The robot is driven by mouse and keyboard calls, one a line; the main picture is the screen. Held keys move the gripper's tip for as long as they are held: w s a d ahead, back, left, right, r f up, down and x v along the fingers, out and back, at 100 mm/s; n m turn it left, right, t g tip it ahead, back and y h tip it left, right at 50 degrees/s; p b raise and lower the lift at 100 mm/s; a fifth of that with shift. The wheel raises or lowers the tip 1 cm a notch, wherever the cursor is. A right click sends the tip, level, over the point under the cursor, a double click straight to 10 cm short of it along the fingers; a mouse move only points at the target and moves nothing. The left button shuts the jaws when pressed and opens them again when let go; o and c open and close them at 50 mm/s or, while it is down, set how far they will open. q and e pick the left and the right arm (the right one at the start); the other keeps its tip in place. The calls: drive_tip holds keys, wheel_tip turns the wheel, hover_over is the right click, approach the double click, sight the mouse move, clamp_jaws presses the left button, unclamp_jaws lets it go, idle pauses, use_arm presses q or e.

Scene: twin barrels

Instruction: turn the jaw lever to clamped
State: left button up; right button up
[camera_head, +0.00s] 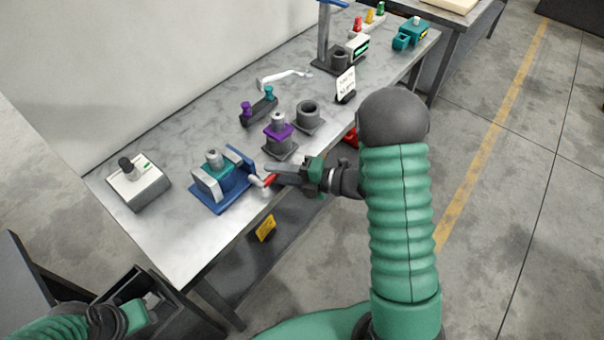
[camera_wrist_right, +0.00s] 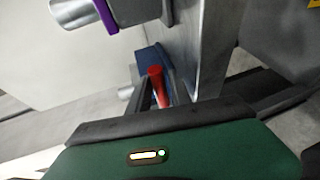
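The blue vise (camera_head: 222,190) sits at the front edge of the grey workbench and has a grey-teal part between its jaws. Its jaw lever (camera_head: 270,180) has a red handle and sticks out at the vise's right side. My right gripper (camera_head: 270,174) reaches in from the right at the lever. In the right wrist view, the red lever (camera_wrist_right: 157,85) stands between the two dark fingers (camera_wrist_right: 160,97), which look close against it. The vise shows there only in part behind the fingers. My left gripper (camera_head: 150,304) is low at the left, partly seen, its fingers unclear.
A box with a black knob (camera_head: 138,184) stands left of the vise. A grey post with a purple collar (camera_head: 279,137) stands close behind the right gripper, with a grey hollow cylinder (camera_head: 308,115) beyond. A yellow tag (camera_head: 265,228) hangs below the bench edge.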

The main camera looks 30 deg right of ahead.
drive_tip(key=v, duration=1.6)
drive_tip(key=shift+s+d, duration=0.15)
drive_tip(key=shift+d, duration=0.15)
drive_tip(key=w+r+m+g+h+p, duration=0.15)
drive_tip(key=w+m+h+p, duration=0.35)
drive_tip(key=w+m+h, duration=0.7)
drive_tip(key=s+a+m+g+y+p, duration=0.1)
drive_tip(key=s+a+m+g+p, duration=0.1)
drive_tip(key=s+a+m+g, duration=0.6)
drive_tip(key=s+a+m, duration=0.5)
drive_tip(key=s, duration=0.2)
drive_tip(key=shift+s+f+m+y+p, duration=0.2)
drive_tip(key=shift+s+m+y+p, duration=0.1)
drive_tip(key=shift+s+y+p, duration=0.1)
drive_tip(key=shift+a, duration=0.25)
